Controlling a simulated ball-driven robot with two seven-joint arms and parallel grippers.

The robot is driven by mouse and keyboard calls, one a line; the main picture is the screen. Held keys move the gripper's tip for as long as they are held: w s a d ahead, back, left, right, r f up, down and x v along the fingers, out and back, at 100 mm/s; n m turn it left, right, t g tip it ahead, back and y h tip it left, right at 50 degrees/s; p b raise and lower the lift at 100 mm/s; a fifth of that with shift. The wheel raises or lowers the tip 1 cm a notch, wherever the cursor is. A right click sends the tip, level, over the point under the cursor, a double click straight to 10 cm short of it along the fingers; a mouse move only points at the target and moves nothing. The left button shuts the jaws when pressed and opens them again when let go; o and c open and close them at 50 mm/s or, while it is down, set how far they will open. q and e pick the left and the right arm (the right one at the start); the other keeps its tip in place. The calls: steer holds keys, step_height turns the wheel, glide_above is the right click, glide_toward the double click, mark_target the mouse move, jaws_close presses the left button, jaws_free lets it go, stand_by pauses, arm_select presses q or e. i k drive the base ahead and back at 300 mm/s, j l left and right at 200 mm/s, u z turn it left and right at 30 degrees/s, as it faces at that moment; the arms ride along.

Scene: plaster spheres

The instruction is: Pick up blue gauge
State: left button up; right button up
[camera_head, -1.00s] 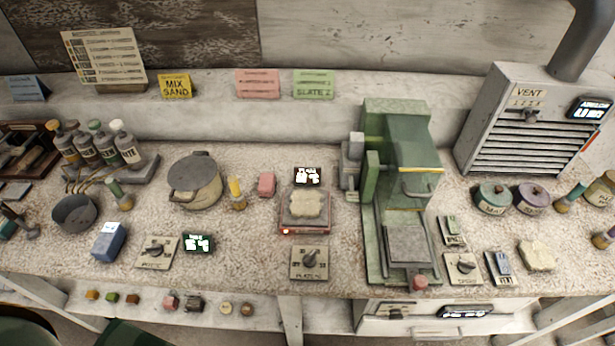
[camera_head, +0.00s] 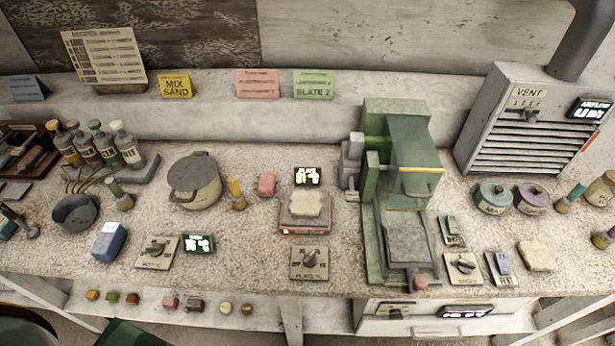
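A small blue block (camera_head: 109,242) with a pale, bright patch on top stands near the front left of the speckled bench (camera_head: 240,255). It is the thing in view that best fits the blue gauge, but I cannot read any marking on it. It stands between a dark open pan (camera_head: 75,213) and a knob plate (camera_head: 157,252), with nothing touching it from above. Neither of my grippers shows in the head view.
A lidded pot (camera_head: 195,182) stands behind and right of the block. Several bottles (camera_head: 101,147) stand at the back left. A green press (camera_head: 402,190) fills the right middle, and a vent box (camera_head: 530,125) stands at the back right. A lower shelf (camera_head: 330,315) runs below the front edge.

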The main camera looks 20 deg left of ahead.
mark_target(109, 243)
steer(key=u, duration=2.15)
